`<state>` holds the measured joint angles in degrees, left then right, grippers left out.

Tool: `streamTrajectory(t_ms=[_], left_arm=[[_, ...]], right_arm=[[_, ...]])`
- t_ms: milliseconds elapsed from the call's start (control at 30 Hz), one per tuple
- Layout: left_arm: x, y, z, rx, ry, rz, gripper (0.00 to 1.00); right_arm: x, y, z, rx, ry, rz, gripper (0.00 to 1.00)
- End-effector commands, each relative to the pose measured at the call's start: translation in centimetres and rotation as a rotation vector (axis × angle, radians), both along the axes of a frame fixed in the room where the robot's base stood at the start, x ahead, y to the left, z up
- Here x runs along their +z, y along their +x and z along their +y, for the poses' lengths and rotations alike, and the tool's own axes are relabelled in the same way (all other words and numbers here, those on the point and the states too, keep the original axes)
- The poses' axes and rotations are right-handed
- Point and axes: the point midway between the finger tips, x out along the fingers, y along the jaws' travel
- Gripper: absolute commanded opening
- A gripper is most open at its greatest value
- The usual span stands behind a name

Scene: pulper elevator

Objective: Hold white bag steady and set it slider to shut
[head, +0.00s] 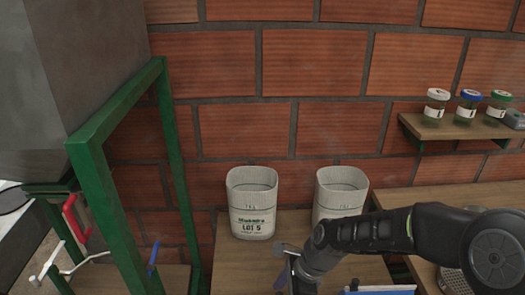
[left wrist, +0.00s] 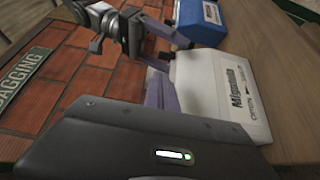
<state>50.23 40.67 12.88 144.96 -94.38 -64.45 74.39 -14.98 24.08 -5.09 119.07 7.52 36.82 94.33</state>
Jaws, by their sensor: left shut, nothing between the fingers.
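In the left wrist view a white bag (left wrist: 235,85) with dark print stands on a wooden surface. No slider can be made out on it. My left gripper (left wrist: 158,88) shows there as a dark body with a pale purple finger beside the bag's side, shut and empty. My right gripper (left wrist: 165,35) is near the top, by the bag's far corner; its jaw opening is unclear. In the head view the right arm comes in from the right and its gripper (head: 284,272) is low in the centre, partly cut off. The left gripper is outside the head view.
A blue packet (left wrist: 200,20) stands beyond the white bag. Two pale open sacks stand by the brick wall, one marked LOT 5 (head: 252,205), the other (head: 340,195) plainer. A green frame (head: 110,215) is at left. Several jars sit on a shelf (head: 450,128).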

Motion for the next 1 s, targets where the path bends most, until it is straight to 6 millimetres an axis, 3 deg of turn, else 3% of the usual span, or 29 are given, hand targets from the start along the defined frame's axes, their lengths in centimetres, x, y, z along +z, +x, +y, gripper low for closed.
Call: streamTrajectory(t_ms=[200, 400, 1000], left_arm=[[0.0, 0.0, 0.0, 0.0, 0.0, 0.0, 0.0], [0.0, 0.0, 0.0, 0.0, 0.0, 0.0, 0.0], [0.0, 0.0, 0.0, 0.0, 0.0, 0.0, 0.0]], right_arm=[[4.4, 0.1, -1.8, -0.002, 0.001, -0.005, 0.77], [7.1, 0.0, -3.0, 0.0, 0.0, -0.001, 0.77], [7.8, 0.0, -3.3, 0.0, -0.001, 0.002, 0.77]])
